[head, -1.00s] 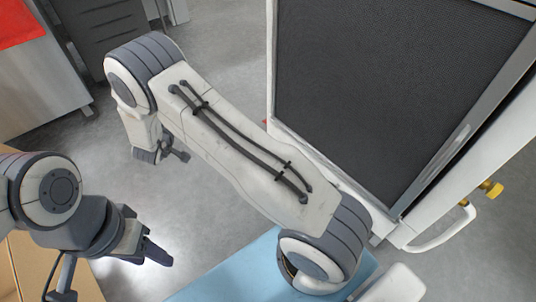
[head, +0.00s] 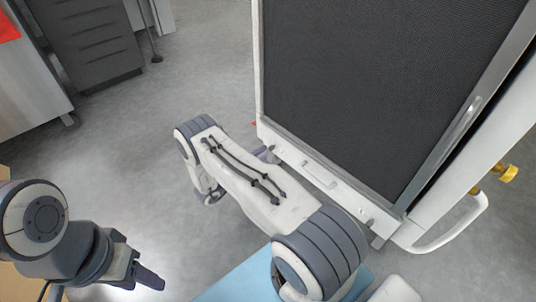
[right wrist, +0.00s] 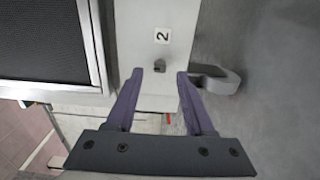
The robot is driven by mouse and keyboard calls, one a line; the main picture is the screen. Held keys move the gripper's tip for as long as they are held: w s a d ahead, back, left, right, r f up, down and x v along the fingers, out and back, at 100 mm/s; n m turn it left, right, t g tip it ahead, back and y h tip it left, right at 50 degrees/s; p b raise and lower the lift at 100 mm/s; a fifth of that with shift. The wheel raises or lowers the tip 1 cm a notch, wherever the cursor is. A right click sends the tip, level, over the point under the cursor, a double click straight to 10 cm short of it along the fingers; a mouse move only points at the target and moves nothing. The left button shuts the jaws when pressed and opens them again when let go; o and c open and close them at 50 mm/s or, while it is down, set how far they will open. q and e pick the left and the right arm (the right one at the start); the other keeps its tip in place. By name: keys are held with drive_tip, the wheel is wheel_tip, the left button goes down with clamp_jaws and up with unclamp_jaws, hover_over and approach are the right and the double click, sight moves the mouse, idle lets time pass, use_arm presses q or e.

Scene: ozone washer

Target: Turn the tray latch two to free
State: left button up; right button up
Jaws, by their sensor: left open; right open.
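In the head view the right gripper is mostly hidden behind my arm, close to the lower edge of the washer. My left gripper (head: 148,280) is open and empty at the lower left, far from the washer.
The washer's dark mesh panel (head: 370,80) stands at the right, with a white handle (head: 450,232) and yellow knobs (head: 509,173). A grey curved handle (right wrist: 220,80) is just right of the right finger. Blue surface (head: 240,279) lies at the bottom; drawers (head: 90,45) stand behind. Open floor lies between.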

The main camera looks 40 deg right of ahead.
sight(271, 148)
drive_tip(key=d, duration=0.2)
drive_tip(key=d+b, duration=0.1)
drive_tip(key=shift+w+d, duration=0.2)
drive_tip(key=shift+d, duration=0.2)
clamp_jaws()
